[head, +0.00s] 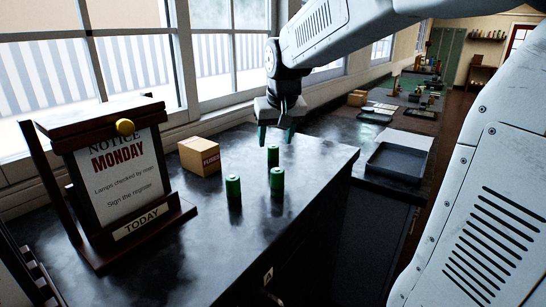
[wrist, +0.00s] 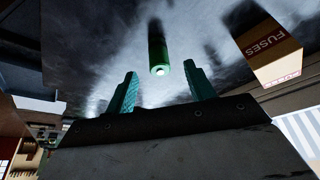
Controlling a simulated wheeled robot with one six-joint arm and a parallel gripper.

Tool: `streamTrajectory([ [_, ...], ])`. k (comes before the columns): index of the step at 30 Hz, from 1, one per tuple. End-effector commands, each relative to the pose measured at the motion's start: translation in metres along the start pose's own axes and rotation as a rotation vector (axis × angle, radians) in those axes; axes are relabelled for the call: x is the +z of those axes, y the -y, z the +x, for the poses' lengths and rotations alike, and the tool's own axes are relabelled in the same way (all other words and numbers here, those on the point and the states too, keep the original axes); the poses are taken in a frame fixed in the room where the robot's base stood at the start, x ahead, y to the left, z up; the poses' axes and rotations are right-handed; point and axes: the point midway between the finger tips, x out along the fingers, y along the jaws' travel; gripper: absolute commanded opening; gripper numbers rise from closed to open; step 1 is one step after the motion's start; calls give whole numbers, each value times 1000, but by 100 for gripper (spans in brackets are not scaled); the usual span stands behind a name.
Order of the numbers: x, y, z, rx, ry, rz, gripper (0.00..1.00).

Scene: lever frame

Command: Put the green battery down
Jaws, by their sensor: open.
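Three green batteries stand upright on the dark bench top: one at left (head: 233,192), one at right (head: 277,182) and one at the back (head: 272,156). My gripper (head: 276,138) is just above the back battery, pointing down, with its green fingers spread. In the wrist view one battery (wrist: 157,48) shows ahead of my gripper (wrist: 161,72), its pale end lined up between the fingertips. A gap shows on both sides, and neither finger visibly touches it.
A cardboard FUSES box (head: 199,156) stands left of the batteries by the window; it also shows in the wrist view (wrist: 268,45). A wooden notice stand (head: 118,180) is at the left. A dark tray (head: 396,162) lies farther right. The bench front is clear.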

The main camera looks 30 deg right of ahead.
Motion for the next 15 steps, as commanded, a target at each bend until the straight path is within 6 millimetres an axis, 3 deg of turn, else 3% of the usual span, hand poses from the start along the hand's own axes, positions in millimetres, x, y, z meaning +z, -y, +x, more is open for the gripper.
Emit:
streamTrajectory([
  [15, -10, -2, 63, 2, -3, 6, 54],
])
